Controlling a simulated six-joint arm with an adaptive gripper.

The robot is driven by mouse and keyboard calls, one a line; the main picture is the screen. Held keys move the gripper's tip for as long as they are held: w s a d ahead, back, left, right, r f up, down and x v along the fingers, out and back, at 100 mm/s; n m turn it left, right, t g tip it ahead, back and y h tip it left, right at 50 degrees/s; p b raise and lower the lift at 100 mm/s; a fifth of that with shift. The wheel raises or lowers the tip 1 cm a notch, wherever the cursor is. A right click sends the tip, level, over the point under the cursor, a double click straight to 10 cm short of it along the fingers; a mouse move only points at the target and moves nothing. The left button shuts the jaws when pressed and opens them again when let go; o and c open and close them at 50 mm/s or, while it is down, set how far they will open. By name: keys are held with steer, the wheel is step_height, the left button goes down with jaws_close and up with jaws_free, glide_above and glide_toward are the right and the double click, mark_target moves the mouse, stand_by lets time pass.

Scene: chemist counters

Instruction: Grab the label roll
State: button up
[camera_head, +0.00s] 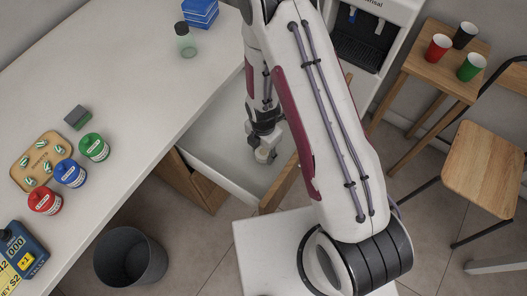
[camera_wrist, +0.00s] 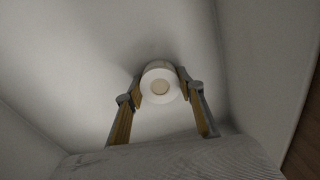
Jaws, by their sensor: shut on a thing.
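The label roll (camera_wrist: 160,84) is a small white roll with a tan core, seen end-on in the wrist view. My gripper (camera_wrist: 161,92) has one finger on each side of it, and the fingertips touch its sides. In the head view the roll (camera_head: 263,155) shows as a pale shape under my gripper (camera_head: 265,147), inside the open drawer (camera_head: 215,165). The drawer's pale floor lies behind the roll in the wrist view. I cannot tell whether the roll rests on that floor or is lifted.
The drawer's walls stand close around my gripper. The white counter (camera_head: 130,70) at the left holds red, blue and green tubs (camera_head: 70,174), a wooden tray (camera_head: 38,160) and a bottle (camera_head: 186,42). A dark bin (camera_head: 130,258) stands below. Cups (camera_head: 438,48) and a chair (camera_head: 485,165) are at the right.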

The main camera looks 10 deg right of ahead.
mark_target(264, 152)
steer(key=shift+r, duration=0.15)
steer(key=shift+r, duration=4.8)
